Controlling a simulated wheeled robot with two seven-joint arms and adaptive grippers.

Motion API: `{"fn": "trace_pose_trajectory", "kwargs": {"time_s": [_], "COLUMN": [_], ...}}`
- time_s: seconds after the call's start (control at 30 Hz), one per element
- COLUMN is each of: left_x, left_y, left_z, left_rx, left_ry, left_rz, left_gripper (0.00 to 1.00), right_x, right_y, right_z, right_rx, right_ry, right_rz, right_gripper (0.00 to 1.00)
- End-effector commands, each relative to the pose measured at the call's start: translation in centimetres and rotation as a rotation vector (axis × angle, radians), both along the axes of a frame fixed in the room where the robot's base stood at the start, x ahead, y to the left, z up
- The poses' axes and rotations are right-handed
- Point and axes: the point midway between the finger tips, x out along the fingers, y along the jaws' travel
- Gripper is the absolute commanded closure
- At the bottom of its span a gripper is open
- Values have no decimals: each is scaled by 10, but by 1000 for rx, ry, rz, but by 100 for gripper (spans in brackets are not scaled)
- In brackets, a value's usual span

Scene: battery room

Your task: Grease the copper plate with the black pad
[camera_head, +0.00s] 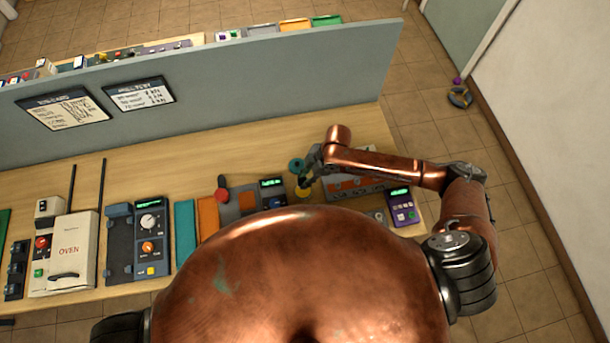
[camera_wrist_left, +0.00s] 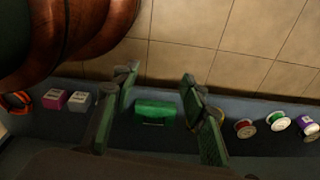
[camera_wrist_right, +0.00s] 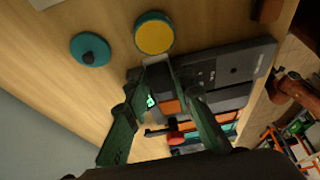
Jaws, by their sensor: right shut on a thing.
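My right gripper (camera_head: 308,172) is over the bench top, beside a teal round piece and a yellow one. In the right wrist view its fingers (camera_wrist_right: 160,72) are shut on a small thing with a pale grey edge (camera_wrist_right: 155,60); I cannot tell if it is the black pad. An open round tin with yellow contents (camera_wrist_right: 154,34) is just beyond the fingertips. A teal disc with a dark knob (camera_wrist_right: 90,50) lies beside it. I cannot single out the copper plate. My left gripper (camera_wrist_left: 160,112) is open and empty, above a green box (camera_wrist_left: 156,114).
A grey upright panel (camera_head: 230,85) runs along the bench's back. An oven box (camera_head: 68,255), a dark meter (camera_head: 150,235) and a purple device (camera_head: 402,207) stand on the bench. Bare wood (camera_head: 150,160) lies between panel and devices.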

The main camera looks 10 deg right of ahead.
Motion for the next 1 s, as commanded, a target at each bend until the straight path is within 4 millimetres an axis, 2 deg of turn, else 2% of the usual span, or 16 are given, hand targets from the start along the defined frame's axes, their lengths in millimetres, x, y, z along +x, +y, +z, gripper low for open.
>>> {"fn": "trace_pose_trajectory", "kwargs": {"time_s": [0.33,0.6,0.77,1.0], "left_x": [-21,-22,-19,-16], "left_y": [1,1,1,1], "left_z": [-32,-61,-67,-66], "left_rx": [2,1,1,0], "left_ry": [27,29,26,21], "left_rz": [5,5,4,3], "left_gripper": [60,60,60,60], "right_x": [0,0,0,0], "right_y": [0,0,0,0], "right_z": [-28,-54,-60,-59], "right_rx": [0,0,-1,-1], "right_ry": [0,0,0,0], "right_rz": [-1,-1,-2,-2], "right_gripper": [97,97,97,97]}}
